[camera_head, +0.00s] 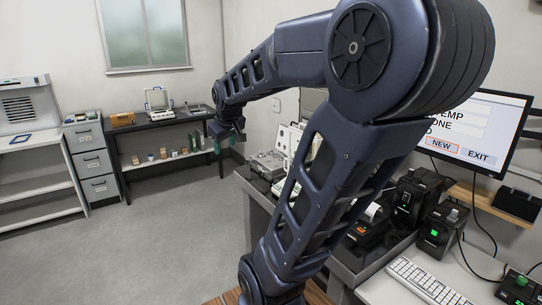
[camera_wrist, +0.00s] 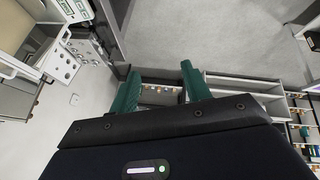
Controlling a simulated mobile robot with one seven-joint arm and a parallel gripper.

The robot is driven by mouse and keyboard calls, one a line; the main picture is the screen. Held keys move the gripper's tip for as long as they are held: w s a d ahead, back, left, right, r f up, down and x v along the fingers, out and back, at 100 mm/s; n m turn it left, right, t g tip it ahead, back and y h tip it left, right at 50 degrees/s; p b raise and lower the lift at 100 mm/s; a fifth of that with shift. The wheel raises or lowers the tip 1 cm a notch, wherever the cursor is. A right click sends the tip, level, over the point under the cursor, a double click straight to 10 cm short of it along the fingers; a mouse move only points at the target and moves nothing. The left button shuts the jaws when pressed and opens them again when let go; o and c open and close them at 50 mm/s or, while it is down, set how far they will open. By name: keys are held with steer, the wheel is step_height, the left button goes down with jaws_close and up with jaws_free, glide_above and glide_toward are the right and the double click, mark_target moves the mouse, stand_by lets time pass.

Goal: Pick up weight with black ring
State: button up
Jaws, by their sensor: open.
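My gripper (camera_wrist: 158,88) shows in the wrist view with its two green fingers spread apart and nothing between them. In the head view it hangs at the end of my outstretched arm (camera_head: 226,138), left of the dark table's far end. A weight with a black ring cannot be made out in either view. A grey block with round holes or knobs (camera_wrist: 62,68) lies at the left of the wrist view, apart from the fingers. My arm hides part of the dark table in the head view.
The dark table (camera_head: 262,193) holds grey cases (camera_head: 268,163) and black devices (camera_head: 410,195). A monitor (camera_head: 480,125) and keyboard (camera_head: 425,281) stand at right. A back table (camera_head: 160,124) holds an orange case (camera_head: 122,119) and an open white case (camera_head: 158,101). The floor (camera_head: 170,210) at left is clear.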

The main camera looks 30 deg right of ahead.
mark_target(271, 150)
steer(key=w+d+f+n+t+h, duration=0.15)
steer(key=w+d+n, duration=0.25)
steer(key=w+d, duration=0.65)
steer(key=w+d+f+n+h, duration=0.2)
steer(key=w+d+f+n, duration=0.1)
steer(key=w+d, duration=0.7)
steer(key=w+d+f+n+t+h, duration=0.15)
steer(key=w+d+n, duration=0.25)
steer(key=w+d, duration=0.6)
steer(key=w+d+f+n+t, duration=0.1)
steer(key=w+d+f+n, duration=0.4)
steer(key=d+f, duration=0.1)
steer(key=w+d+f+n+t, duration=0.1)
steer(key=w+d+f+n, duration=0.4)
steer(key=f, duration=0.4)
steer(key=w+d+f+n, duration=0.5)
steer(key=d+f+n, duration=0.1)
steer(key=d+f, duration=0.2)
steer(key=shift+w+f+n+t, duration=0.25)
steer(key=shift+w+n+t, duration=0.05)
steer(key=shift+t, duration=0.1)
steer(key=x, duration=0.5)
steer(key=shift+w+d+f, duration=0.2)
steer(key=shift+w, duration=0.1)
steer(key=shift+x, duration=2.5)
steer(key=shift+s+d+f, duration=0.1)
steer(key=shift+s+d, duration=0.05)
steer(key=shift+c, duration=0.2)
